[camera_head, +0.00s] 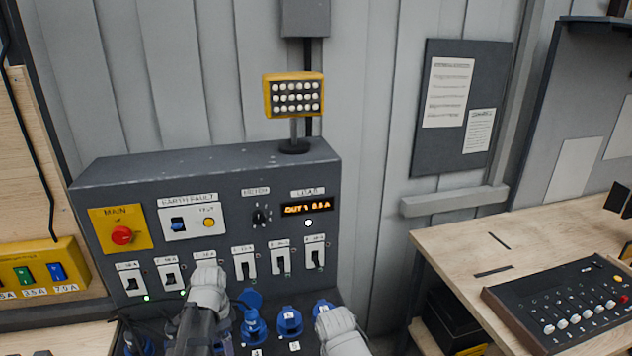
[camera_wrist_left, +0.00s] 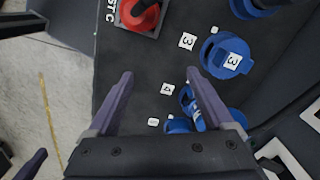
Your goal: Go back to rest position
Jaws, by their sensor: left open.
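My left gripper (camera_wrist_left: 160,82) is open, with its two dark purple fingers spread and nothing between them in the left wrist view. It hovers over the dark socket face of a grey electrical panel (camera_head: 210,165). Blue round sockets (camera_wrist_left: 222,55) labelled 3 and 4 lie ahead and to the right of the fingers. The right finger overlaps the socket by label 4 in the picture; I cannot tell whether they touch. In the head view my left arm (camera_head: 205,298) reaches down in front of the panel's lower switches. Part of my right arm (camera_head: 342,332) shows at the bottom; its gripper is out of view.
The panel has a red main knob (camera_head: 122,235), a row of switches and a lit display (camera_head: 307,208). A yellow lamp (camera_head: 294,96) stands on top. A wooden bench (camera_head: 465,240) with a black control box (camera_head: 565,305) is at right. A yellow fuse box (camera_head: 42,268) is at left.

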